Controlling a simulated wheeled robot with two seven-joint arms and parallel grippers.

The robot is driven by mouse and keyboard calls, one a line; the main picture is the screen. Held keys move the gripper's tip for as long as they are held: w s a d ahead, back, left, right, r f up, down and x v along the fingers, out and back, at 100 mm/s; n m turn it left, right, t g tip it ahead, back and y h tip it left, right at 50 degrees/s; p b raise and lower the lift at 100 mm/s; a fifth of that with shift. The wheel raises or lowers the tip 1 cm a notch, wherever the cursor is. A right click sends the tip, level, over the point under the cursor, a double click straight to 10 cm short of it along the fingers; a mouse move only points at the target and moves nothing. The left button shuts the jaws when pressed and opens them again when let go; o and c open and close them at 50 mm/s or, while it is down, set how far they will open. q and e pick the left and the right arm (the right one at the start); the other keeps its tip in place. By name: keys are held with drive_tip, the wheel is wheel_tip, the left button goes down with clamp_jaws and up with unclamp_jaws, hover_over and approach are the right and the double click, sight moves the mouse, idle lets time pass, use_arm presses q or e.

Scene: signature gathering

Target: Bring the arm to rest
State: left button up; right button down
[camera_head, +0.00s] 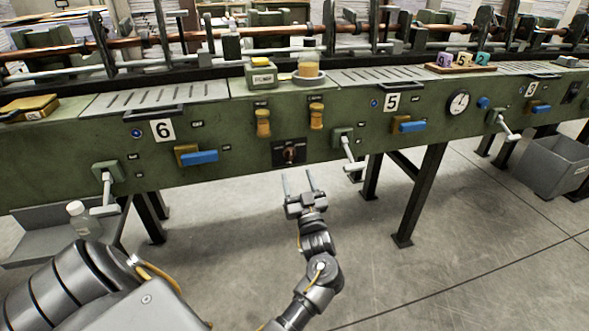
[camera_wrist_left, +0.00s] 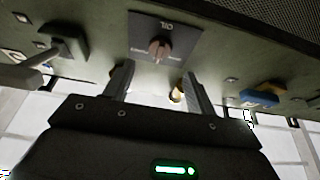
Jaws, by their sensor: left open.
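My left gripper (camera_head: 298,174) is open and empty in front of the green machine (camera_head: 235,132), below a dark switch plate (camera_head: 290,152) with a reddish-brown knob. In the left wrist view, the two separated fingers of my left gripper (camera_wrist_left: 158,68) point toward the machine's front. The switch plate (camera_wrist_left: 188,38) and its knob (camera_wrist_left: 160,47) lie beyond the fingertips there. No finger visibly touches the knob. My left arm runs from the gripper down to the bottom edge of the head view. My right gripper is not in view.
White-grey crank handles (camera_head: 352,158) stick out to the right of my gripper, and another (camera_head: 103,195) to the left. Blue levers (camera_head: 198,157) line the front. A clear bottle (camera_head: 78,218) stands at lower left, a grey bin (camera_head: 552,165) at right. Open floor (camera_head: 400,280) lies below.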

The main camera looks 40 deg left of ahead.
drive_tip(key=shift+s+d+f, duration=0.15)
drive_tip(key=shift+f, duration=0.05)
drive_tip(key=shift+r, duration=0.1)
